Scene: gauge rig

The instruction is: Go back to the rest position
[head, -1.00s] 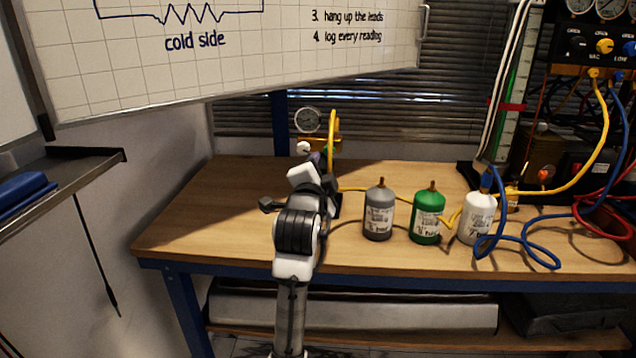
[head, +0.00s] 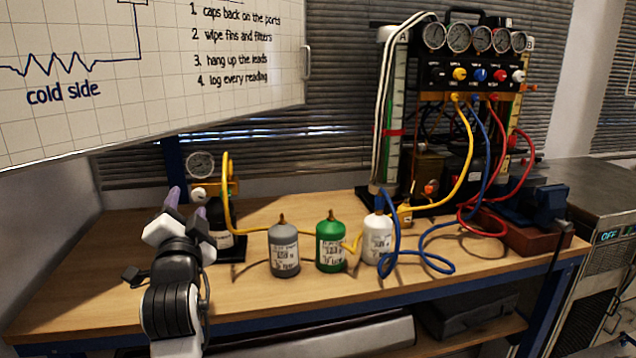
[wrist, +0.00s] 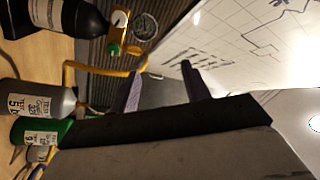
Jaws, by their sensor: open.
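My gripper (head: 184,198) is at the left of the head view, raised over the left part of the wooden bench (head: 95,275), with its purple-grey fingertips pointing up and away. In the wrist view, the two fingers (wrist: 163,88) stand apart with nothing between them. A dark bottle with a gauge and yellow fitting (head: 226,215) stands just right of and behind my gripper, partly hidden by it. In the wrist view this dark bottle (wrist: 70,18) is at the upper left, apart from the fingers.
A grey bottle (head: 284,252), a green bottle (head: 330,246) and a white bottle (head: 377,240) stand in a row on the bench. Yellow, blue and red hoses run to the gauge rig (head: 475,75). A whiteboard (head: 150,70) hangs above my arm. The bench's front left is clear.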

